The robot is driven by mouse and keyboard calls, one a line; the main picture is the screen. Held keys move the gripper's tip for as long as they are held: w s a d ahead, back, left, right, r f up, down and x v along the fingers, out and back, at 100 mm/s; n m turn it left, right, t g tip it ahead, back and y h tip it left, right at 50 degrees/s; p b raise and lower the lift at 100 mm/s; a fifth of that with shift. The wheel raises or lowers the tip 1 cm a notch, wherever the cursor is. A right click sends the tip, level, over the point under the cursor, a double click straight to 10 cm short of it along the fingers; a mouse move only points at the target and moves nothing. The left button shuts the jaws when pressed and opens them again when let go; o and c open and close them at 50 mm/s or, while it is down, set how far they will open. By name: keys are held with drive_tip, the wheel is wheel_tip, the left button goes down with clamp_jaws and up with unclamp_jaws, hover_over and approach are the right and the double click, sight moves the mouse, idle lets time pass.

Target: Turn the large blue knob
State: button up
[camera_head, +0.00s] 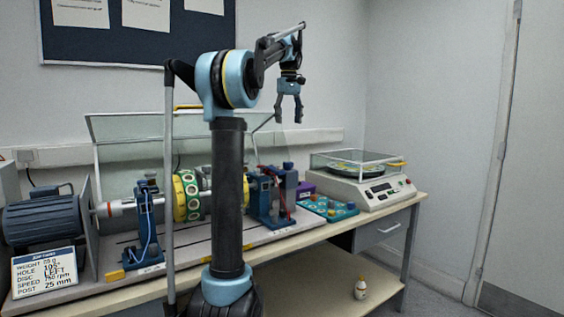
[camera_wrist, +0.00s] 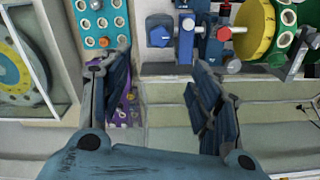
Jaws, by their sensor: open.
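A blue faceted knob (camera_wrist: 157,37) sits on the blue bearing stand at the top middle of the wrist view. In the head view, a small blue knob (camera_head: 287,166) shows on top of the right-hand stand, but I cannot tell for sure that it is the same one. My gripper (camera_head: 288,117) hangs pointing down, high above the bench and apart from everything. In the wrist view, my gripper (camera_wrist: 153,72) has its fingers spread wide with nothing between them, and the knob appears just beyond their tips.
A yellow and green drum (camera_head: 186,196) is mounted on the shaft. A teal tray (camera_head: 329,209) of weights and a glass-cased balance (camera_head: 372,188) stand at the right. A clear raised cover (camera_head: 125,127) is behind the rig.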

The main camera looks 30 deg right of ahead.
approach(288, 165)
drive_tip(key=f, duration=0.2)
drive_tip(key=w+f, duration=0.1)
drive_tip(key=f, duration=0.2)
drive_tip(key=w+d+f, duration=0.1)
drive_tip(key=f, duration=0.2)
drive_tip(key=shift+w+d, duration=0.1)
idle(0.3)
drive_tip(key=c, duration=1)
